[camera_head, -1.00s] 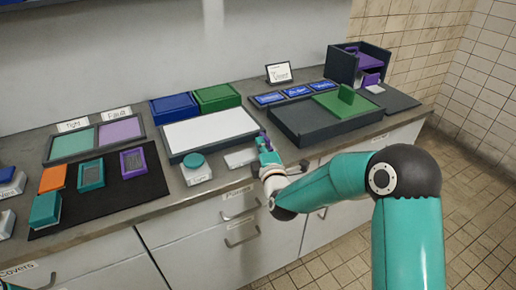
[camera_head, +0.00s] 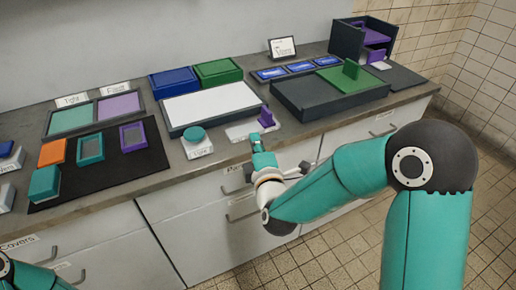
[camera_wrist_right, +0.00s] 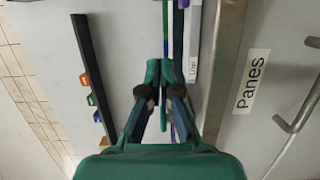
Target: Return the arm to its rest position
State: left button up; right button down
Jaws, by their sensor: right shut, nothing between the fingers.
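My right gripper (camera_head: 256,143) is shut and empty. It is at the front edge of the counter, with the teal right arm reaching in from the lower right. In the right wrist view its fingers (camera_wrist_right: 165,75) come together over the counter's edge. A small purple upright piece (camera_head: 266,118) stands on a pale plate just beyond the fingertips, apart from them in the head view. A bit of my teal left arm (camera_head: 28,276) shows in the lower left corner; its gripper is out of the picture.
A round teal button (camera_head: 195,134) on a white box is left of the gripper. A dark tray (camera_head: 300,105) with a green part (camera_head: 352,76) lies to the right. Drawers with handles, one labelled "Panes" (camera_wrist_right: 252,80), are below the counter. The tiled floor (camera_head: 330,250) is clear.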

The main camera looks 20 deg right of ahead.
jog(key=shift+s, duration=0.95)
jog(key=d+f+p, duration=0.1)
jog(key=d+f+g+p, duration=0.1)
jog(key=f+p, duration=0.1)
jog(key=d+f+g+p, duration=0.1)
jog(key=f+p, duration=0.1)
jog(key=shift+s+d+f+h, duration=0.15)
jog(key=shift+s+d+h, duration=0.1)
jog(key=shift+s+h, duration=0.15)
jog(key=s+a+f+m+g+y+p, duration=0.1)
jog(key=s+f+m+g+y+p, duration=0.3)
jog(key=f, duration=0.6)
jog(key=s+a+f+m+g+y, duration=0.1)
jog(key=s+a+f+m+g, duration=0.2)
jog(key=s, duration=0.4)
jog(key=s+a+f+m+g+y, duration=0.1)
jog(key=s+a+f+m+g, duration=0.1)
jog(key=s+f+m+g, duration=0.2)
jog(key=s+a+f+m+g+y, duration=0.1)
jog(key=s+a+f+m+g, duration=0.2)
jog(key=s+m, duration=0.4)
jog(key=s+f+g, duration=0.1)
jog(key=s+f, duration=0.1)
jog(key=s, duration=0.1)
jog(key=shift+s+a+m+p, duration=0.2)
jog(key=shift+a+m+p, duration=0.1)
jog(key=shift+a+p, duration=0.1)
